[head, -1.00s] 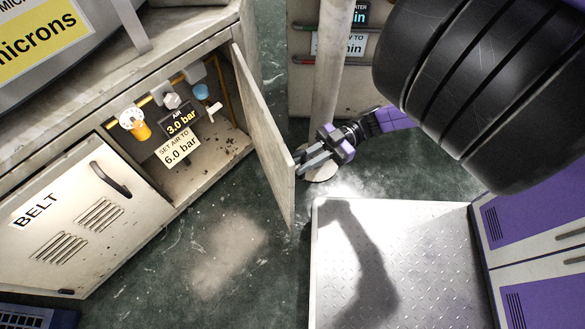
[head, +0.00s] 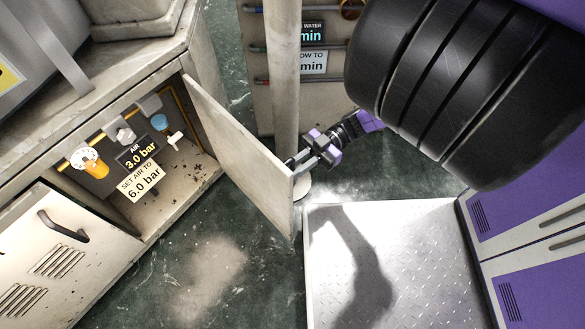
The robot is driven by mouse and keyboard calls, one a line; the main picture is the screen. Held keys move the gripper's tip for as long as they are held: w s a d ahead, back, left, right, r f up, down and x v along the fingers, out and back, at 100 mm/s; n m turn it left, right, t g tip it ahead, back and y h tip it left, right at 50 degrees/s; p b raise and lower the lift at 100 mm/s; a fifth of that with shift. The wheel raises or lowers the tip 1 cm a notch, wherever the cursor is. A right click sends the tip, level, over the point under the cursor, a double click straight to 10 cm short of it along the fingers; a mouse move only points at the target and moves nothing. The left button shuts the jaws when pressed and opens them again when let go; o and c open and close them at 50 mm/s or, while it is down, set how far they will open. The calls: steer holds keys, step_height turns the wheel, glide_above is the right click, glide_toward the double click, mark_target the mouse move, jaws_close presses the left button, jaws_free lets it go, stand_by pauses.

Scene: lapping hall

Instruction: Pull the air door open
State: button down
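The air door (head: 240,150) stands wide open, swung out from the right side of the air compartment (head: 172,195). Its inner face is towards me, and its outer face and any handle there are hidden. My gripper (head: 297,160) is at the outer side of the door, close to the upper corner of its free edge. The fingertips are partly hidden behind the door, so I cannot tell whether they grip anything. Inside the compartment are an orange-knobbed regulator with a gauge (head: 85,159), a blue-topped valve (head: 160,122) and a display reading 3.0 bar (head: 139,152).
A card (head: 140,182) says to set air to 6.0 bar. The belt door (head: 60,255) beside the compartment is shut. A pale post (head: 286,75) stands just behind my gripper. Green floor (head: 255,285) is clear below the air door.

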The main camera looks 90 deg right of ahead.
steer(key=c, duration=1.4)
jaws_free()
steer(key=shift+d, duration=0.1)
steer(key=v, duration=0.7)
steer(key=shift+s+d, duration=0.2)
steer(key=shift+s, duration=0.1)
